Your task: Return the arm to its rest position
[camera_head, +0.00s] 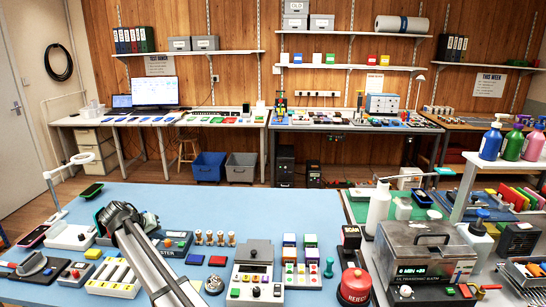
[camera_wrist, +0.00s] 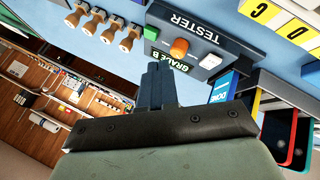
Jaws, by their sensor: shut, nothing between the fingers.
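My gripper (camera_wrist: 155,72) shows in the wrist view with its two dark fingers together and nothing between them. It is over the blue bench, and in that view its tips lie in front of the tester (camera_wrist: 208,35), just below the GRADE B label. In the head view my arm (camera_head: 150,255) reaches in from the bottom edge, its dark end above the left half of the blue bench (camera_head: 225,196). The fingertips cannot be made out there. The arm partly hides the tester (camera_head: 177,243) in the head view.
Wooden-handled stamps (camera_head: 209,237) stand right of my arm. A white-and-grey button box (camera_head: 256,278), a red REJECT button (camera_head: 354,286) and an ultrasonic bath (camera_head: 422,255) lie farther right. A ring lamp (camera_head: 82,158) stands at left. The bench's back strip is mostly clear.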

